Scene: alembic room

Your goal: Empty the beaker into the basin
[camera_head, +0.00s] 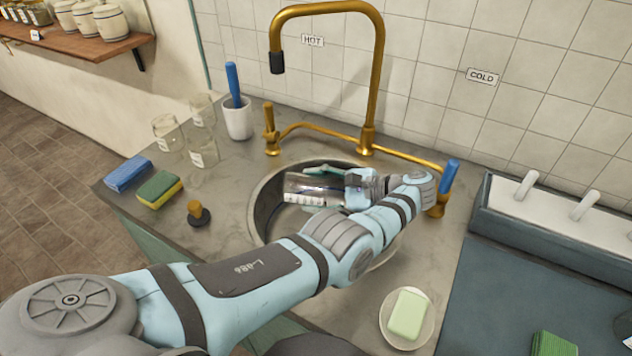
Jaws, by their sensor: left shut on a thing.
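The clear beaker (303,190) with white markings lies on its side, roughly level, over the round metal basin (262,212). Its far end points left in the head view. My left gripper (325,187) is shut on the beaker, with a teal finger showing along its upper side. The gripper and my left forearm hide much of the basin. I cannot tell whether liquid is in the beaker or running out. My right gripper is not in view.
A brass faucet (377,85) arches behind the basin, with a blue-handled tap (449,176) close to my wrist. Glass jars (203,150), a white cup (238,118), sponges (160,190) and a stopper (199,213) stand left. A soap dish (386,326) sits in front right.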

